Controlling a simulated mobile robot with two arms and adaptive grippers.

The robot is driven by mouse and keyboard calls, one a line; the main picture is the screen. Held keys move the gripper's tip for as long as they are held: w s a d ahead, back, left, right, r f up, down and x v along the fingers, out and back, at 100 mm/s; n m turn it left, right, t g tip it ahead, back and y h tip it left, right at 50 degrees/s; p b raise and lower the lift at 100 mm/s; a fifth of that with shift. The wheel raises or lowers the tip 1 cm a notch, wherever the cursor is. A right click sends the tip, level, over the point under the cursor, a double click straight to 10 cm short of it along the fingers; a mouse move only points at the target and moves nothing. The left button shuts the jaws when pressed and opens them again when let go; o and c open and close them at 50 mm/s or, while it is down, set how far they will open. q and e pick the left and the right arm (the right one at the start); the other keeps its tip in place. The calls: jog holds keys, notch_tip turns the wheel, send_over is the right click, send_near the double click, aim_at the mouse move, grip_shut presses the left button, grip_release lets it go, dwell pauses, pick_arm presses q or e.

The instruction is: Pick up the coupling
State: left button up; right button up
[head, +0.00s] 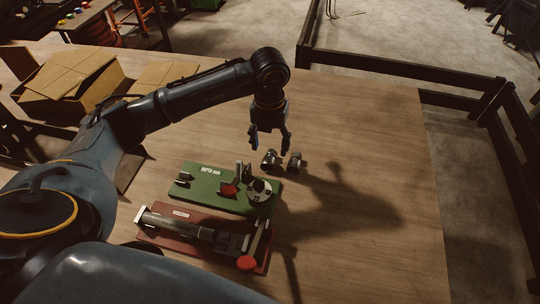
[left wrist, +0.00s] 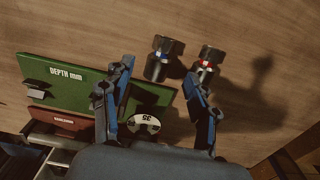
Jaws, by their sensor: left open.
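Two short dark metal couplings stand side by side on the wooden table. One with a blue band (left wrist: 160,58) is at left in the left wrist view, and one with a red band (left wrist: 206,62) is to its right. In the head view they show as a left coupling (head: 268,160) and a right coupling (head: 294,162), just behind the green board. My left gripper (head: 270,145) points down, open and empty, above the table near the couplings. In the left wrist view its two fingers (left wrist: 157,72) are spread wide. My right gripper is not in view.
A green "DEPTH" board (head: 207,187) with a round dial (head: 259,190) lies in front of the couplings. A red board (head: 165,238) with a lever tool lies nearer. An open cardboard box (head: 70,83) is at left. The table's right side is clear.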

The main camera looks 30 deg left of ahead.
aim_at(270, 156)
pick_arm(q)
notch_tip(270, 156, down, 4)
jog(key=shift+s+f+p, duration=0.1)
jog(key=shift+f+p, duration=0.05)
jog(key=shift+p, duration=1.1)
jog(key=shift+f, duration=0.45)
jog(key=c, duration=1.1)
grip_shut()
